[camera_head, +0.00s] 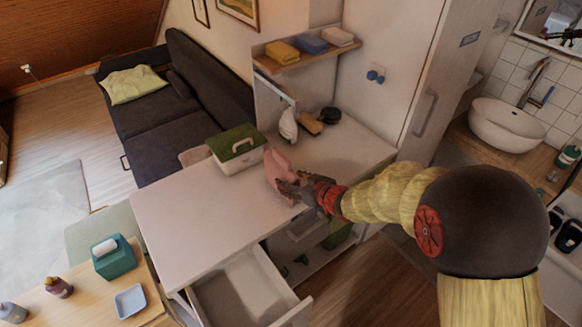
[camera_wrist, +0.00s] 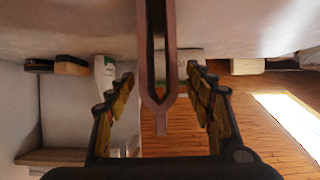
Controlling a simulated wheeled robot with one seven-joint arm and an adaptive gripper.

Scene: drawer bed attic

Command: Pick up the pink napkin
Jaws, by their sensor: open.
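The pink napkin (camera_head: 277,168) stands up on the white counter (camera_head: 190,215), partly hidden behind my gripper in the head view. In the wrist view the napkin (camera_wrist: 158,75) hangs into the picture from the top as a folded, edge-on strip with a pointed lower part. My gripper (camera_head: 287,188) is at the napkin's near right side. In the wrist view my gripper's fingers (camera_wrist: 158,88) are spread apart, one on each side of the napkin, with visible gaps on both sides. The head view does not show clearly whether they touch it.
A white box with a green lid (camera_head: 237,163) stands close left of the napkin. A white bottle (camera_head: 288,124) and a dark pan (camera_head: 330,115) are farther back. An open drawer (camera_head: 245,290) juts out below the counter, whose left part is clear.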

